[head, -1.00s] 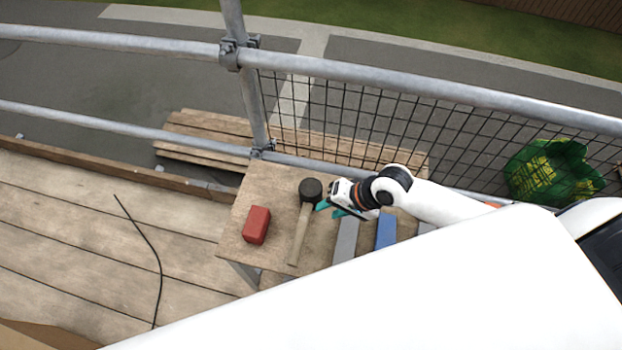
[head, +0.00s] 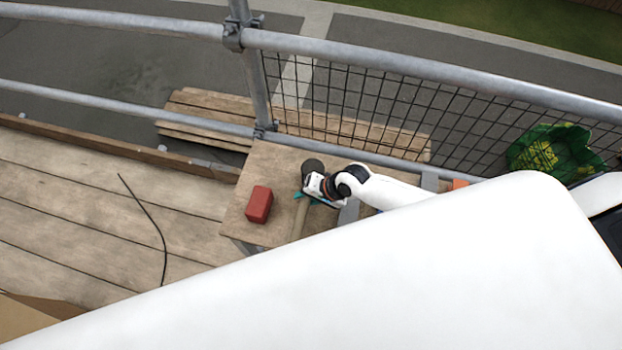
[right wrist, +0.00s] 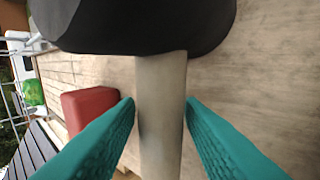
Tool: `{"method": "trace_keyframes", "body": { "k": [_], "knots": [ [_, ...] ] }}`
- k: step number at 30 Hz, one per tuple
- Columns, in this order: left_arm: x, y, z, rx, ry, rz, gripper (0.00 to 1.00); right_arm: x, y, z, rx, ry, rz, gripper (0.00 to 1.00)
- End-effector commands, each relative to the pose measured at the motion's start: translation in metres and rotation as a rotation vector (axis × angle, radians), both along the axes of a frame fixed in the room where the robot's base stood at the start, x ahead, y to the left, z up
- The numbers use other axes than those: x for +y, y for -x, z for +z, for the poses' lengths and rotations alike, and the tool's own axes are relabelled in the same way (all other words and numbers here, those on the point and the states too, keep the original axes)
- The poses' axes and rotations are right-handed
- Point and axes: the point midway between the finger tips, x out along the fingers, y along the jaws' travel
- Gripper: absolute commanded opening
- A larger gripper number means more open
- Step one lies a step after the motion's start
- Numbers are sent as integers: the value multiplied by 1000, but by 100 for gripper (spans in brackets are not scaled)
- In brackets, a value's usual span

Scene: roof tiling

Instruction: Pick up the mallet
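The mallet lies on the wooden table (head: 278,158). Its dark head (head: 313,166) and pale handle (head: 300,222) show in the head view. In the right wrist view the black head (right wrist: 150,22) fills the top and the handle (right wrist: 161,110) runs down the middle. My right gripper (head: 308,197) is at the handle just below the head. Its teal fingers (right wrist: 161,118) are open, one on each side of the handle, with a small gap visible on the right. My left gripper is not in view.
A red block (head: 259,204) lies left of the mallet, and it also shows in the right wrist view (right wrist: 88,105). A grey strip (head: 348,213) lies right of it. Scaffold rails (head: 400,78) and mesh (head: 380,115) stand behind the table. A green bag (head: 550,150) is at the far right.

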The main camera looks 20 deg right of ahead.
Motion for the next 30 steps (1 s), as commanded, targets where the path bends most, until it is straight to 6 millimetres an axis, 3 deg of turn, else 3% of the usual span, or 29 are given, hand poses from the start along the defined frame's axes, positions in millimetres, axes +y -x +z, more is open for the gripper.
{"method": "trace_keyframes", "body": {
  "k": [10, 17, 30],
  "knots": [
    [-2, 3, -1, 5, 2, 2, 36, 4, -2, -7, 1, 1, 0, 35],
    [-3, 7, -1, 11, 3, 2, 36, 3, -2, -7, 1, 1, 0, 0],
    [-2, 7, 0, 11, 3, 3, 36, 4, -4, 0, -6, -2, 0, 0]
  ]
}}
